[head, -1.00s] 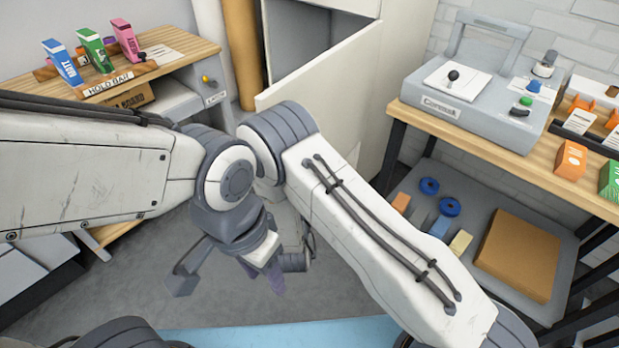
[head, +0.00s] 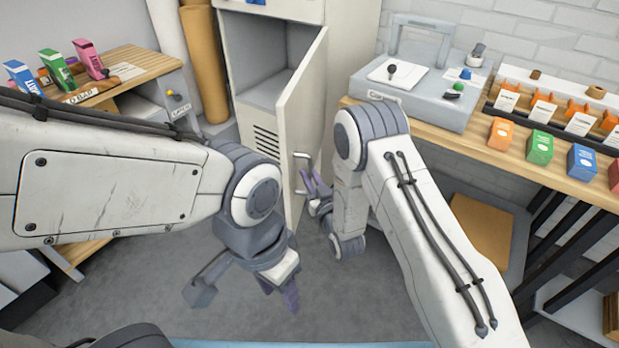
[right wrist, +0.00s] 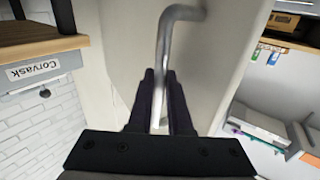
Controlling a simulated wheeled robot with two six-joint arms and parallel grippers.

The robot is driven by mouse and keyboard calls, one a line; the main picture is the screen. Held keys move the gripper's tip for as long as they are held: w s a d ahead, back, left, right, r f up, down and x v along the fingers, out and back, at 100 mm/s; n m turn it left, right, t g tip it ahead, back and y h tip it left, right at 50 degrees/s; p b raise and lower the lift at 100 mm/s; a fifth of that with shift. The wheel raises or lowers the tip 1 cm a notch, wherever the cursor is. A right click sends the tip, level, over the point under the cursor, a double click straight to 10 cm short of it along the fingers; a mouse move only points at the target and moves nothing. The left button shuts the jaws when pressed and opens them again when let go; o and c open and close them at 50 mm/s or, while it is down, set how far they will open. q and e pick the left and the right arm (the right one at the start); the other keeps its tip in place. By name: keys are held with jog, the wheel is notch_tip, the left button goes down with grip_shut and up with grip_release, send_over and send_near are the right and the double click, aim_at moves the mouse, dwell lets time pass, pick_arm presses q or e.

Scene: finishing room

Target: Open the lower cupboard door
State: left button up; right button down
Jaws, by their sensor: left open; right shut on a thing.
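The cupboard (head: 268,70) stands at the back centre in the head view, with its grey interior showing. Its pale door (head: 305,110) stands open, swung out on the right side of the opening. The metal bar handle (head: 299,172) is on the door's outer face. My right gripper (head: 313,183) is at the handle; in the right wrist view the dark fingers of this gripper (right wrist: 160,80) are shut around the handle bar (right wrist: 163,50). My left gripper (head: 288,290) is open and empty, low over the floor in front of the cupboard, away from the door.
A wooden bench (head: 470,135) with a grey machine (head: 420,85) and small coloured boxes stands right of the door. A wooden-topped stand (head: 135,65) with upright boxes is at left. Brown rolls (head: 204,65) lean beside the cupboard. Grey floor (head: 360,290) is clear in front.

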jog(key=shift+a+r, duration=0.1)
jog(key=c, duration=0.8)
grip_release()
jog(key=shift+c, duration=0.2)
jog(key=shift+s, duration=0.25)
jog(key=v, duration=1)
jog(key=shift+b, duration=0.4)
jog(key=shift+w, duration=0.1)
